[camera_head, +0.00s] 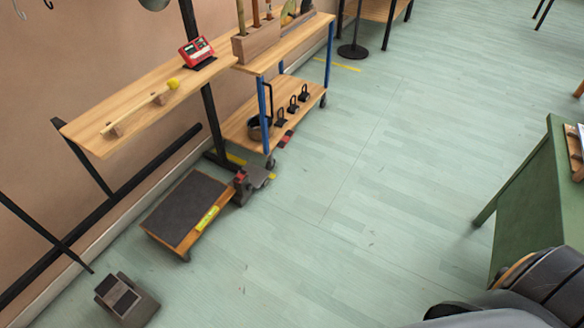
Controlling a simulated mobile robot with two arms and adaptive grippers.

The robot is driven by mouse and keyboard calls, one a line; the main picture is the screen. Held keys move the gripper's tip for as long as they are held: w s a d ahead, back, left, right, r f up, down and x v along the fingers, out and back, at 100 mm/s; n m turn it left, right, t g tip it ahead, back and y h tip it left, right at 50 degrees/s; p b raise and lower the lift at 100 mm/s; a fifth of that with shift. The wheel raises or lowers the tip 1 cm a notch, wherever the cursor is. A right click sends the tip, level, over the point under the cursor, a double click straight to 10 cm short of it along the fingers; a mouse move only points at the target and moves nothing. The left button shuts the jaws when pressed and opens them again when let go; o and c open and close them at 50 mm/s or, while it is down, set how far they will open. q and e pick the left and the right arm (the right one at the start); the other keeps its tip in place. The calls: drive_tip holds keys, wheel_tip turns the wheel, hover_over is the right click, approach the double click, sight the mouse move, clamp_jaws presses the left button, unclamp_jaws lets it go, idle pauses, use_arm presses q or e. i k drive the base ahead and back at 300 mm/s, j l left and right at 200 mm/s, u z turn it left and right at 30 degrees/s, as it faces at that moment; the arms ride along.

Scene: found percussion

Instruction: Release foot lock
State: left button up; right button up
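No part is clearly marked as the foot lock. A small red piece (286,137) sits low beside the near end of a blue-legged cart (242,123), close to its caster (270,163). Another red part (240,175) sits on a dark grey mechanism (243,190) at the right end of a low black-topped platform (187,208). At this size I cannot tell whether either is pressed or raised. Neither of my grippers is in view, and nothing touches these parts.
A wall shelf (90,128) holds a red device (196,51) and a yellow-tipped mallet (172,84). A dark wedge pedal (125,302) lies on the floor at lower left. A green table (540,190) stands right. The pale green floor (350,190) between is clear.

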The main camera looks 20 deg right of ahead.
sight(240, 176)
drive_tip(key=z, duration=0.25)
drive_tip(key=i+l+u, duration=0.4)
drive_tip(key=i, duration=0.5)
drive_tip(key=i+l+u, duration=0.4)
drive_tip(key=i+l, duration=0.4)
drive_tip(key=l, duration=0.1)
